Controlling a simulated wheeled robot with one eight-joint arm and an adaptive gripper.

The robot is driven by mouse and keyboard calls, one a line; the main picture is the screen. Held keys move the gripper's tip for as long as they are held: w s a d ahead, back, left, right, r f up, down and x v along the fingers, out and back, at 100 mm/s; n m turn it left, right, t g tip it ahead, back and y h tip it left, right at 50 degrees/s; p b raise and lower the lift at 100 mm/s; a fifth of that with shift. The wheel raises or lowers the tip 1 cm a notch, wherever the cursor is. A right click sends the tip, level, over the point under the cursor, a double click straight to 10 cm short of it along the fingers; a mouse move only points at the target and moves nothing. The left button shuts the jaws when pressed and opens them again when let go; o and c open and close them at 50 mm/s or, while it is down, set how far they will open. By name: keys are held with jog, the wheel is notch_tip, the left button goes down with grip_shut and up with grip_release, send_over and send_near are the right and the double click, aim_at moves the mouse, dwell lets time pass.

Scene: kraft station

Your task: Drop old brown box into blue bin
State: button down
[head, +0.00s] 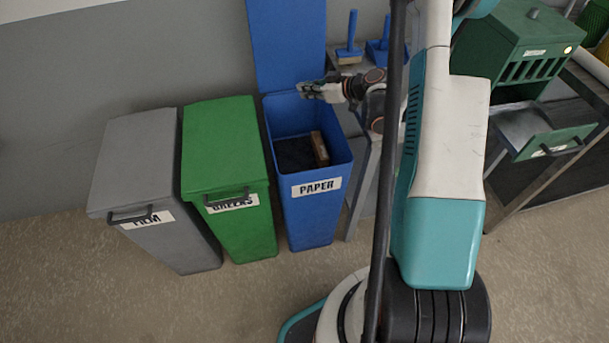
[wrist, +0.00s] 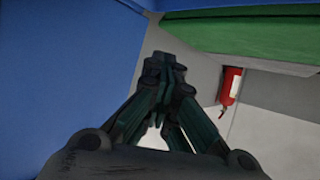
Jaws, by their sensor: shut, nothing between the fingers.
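The blue bin (head: 310,219), labelled PAPER, stands with its lid (head: 285,40) raised against the wall. A brown box (head: 319,149) lies inside it, toward the right wall, on a dark bottom or contents. My gripper (head: 304,91) is above the bin's back right rim, apart from the box. In the wrist view my gripper (wrist: 165,62) has its fingers together with nothing between them. The box does not show in the wrist view.
A green bin (head: 222,150) and a grey bin (head: 140,165) stand closed to the left. A shelf behind holds a blue brush (head: 350,35). A green slotted cabinet (head: 525,45) stands at right. A red extinguisher (wrist: 230,86) shows in the wrist view. Floor in front is clear.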

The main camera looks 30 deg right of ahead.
notch_tip(320, 180, down, 2)
jog(key=shift+b, duration=0.3)
jog(key=c, duration=1.9)
grip_release()
notch_tip(320, 180, up, 10)
jog(key=shift+r, duration=0.1)
